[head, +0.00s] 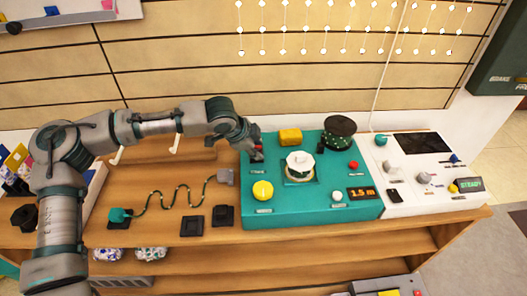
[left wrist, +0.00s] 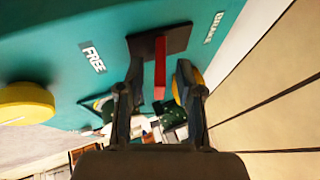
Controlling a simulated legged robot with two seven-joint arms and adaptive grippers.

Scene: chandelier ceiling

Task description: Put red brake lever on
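The red brake lever (left wrist: 160,68) stands out from a dark plate (left wrist: 172,40) on the teal panel in the left wrist view. It lies between the FREE label (left wrist: 92,57) and the BRAKE label (left wrist: 214,28). My left gripper (left wrist: 158,80) is open, with one finger on each side of the lever and a visible gap on both sides. In the head view my left gripper (head: 255,152) is at the left edge of the teal console (head: 315,207) and mostly hides the lever. My right gripper is not in view.
The console carries a yellow knob (head: 263,190), a yellow block (head: 290,136), a white-topped dial (head: 299,163) and a dark green spool (head: 340,130). A white panel (head: 425,195) adjoins it on the right. A curved cord (head: 170,198) lies on the wooden bench to the left.

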